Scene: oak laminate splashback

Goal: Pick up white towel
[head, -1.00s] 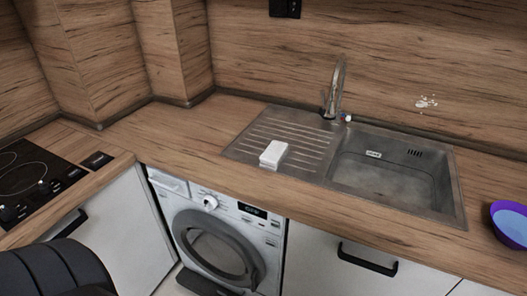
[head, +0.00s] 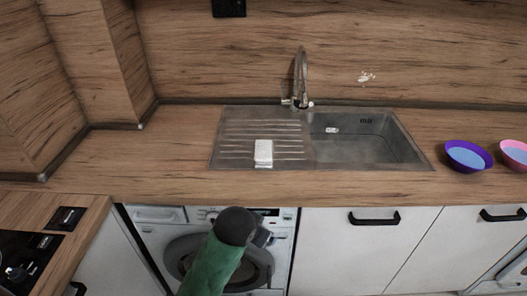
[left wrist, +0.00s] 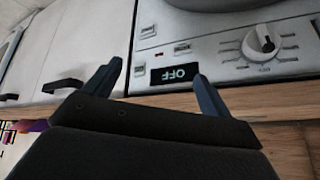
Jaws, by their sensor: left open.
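The white towel (head: 264,152) is a small folded white block lying on the ribbed drainboard of the sink (head: 237,138), near its front edge. My left arm reaches up from the bottom of the head view. My left gripper (head: 264,237) is in front of the washing machine, below the countertop and apart from the towel. In the left wrist view the left gripper (left wrist: 157,82) has its two fingers spread with nothing between them. The towel does not show in that view. My right gripper is not in view.
The countertop front edge (head: 330,187) lies between my left gripper and the towel. A tap (head: 301,75) stands behind the sink. A purple bowl (head: 468,156) and a pink bowl (head: 515,153) are at right. The washing machine (head: 180,250) is below; a hob (head: 25,260) is lower left.

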